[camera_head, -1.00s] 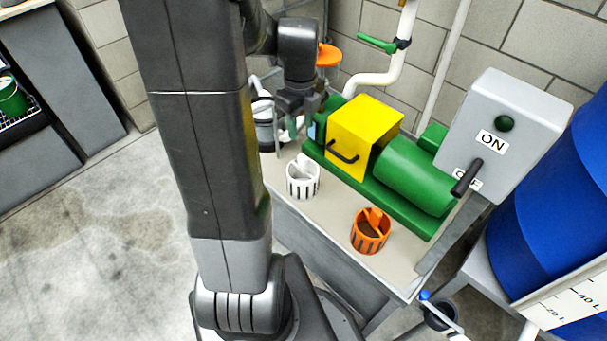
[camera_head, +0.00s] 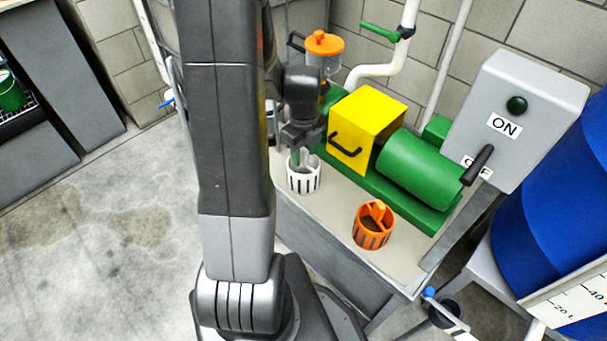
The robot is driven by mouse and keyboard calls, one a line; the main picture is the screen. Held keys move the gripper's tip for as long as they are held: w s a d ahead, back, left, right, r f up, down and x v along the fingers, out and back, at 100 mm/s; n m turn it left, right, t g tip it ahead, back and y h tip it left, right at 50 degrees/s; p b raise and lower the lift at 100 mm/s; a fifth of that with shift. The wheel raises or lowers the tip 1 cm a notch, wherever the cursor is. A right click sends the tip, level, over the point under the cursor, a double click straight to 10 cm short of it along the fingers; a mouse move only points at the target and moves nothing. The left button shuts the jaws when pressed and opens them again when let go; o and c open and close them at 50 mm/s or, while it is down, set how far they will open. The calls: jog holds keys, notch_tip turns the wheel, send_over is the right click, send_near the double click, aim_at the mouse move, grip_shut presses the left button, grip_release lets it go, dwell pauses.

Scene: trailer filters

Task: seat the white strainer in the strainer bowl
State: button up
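The white strainer (camera_head: 303,182), a slotted open-topped basket, stands upright on the bench in front of the green and yellow machine. My gripper (camera_head: 303,158) points down at its top, with the finger ends at or just inside the rim around the inner handle. The view is too small to tell whether the fingers are open or closed on it. A clear bowl with an orange lid (camera_head: 323,45) stands behind, at the machine's left end; I cannot tell surely that it is the strainer bowl. My arm hides part of that area.
An orange strainer (camera_head: 371,230) stands to the right on the bench (camera_head: 335,222). The yellow box (camera_head: 366,125) and green motor (camera_head: 420,165) stand close behind the white strainer. A grey switch box (camera_head: 515,120) and blue barrel (camera_head: 560,210) are at the right. The floor at left is clear.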

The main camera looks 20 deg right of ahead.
jog(key=shift+f, duration=0.4)
jog(key=shift+c, duration=0.4)
grip_shut()
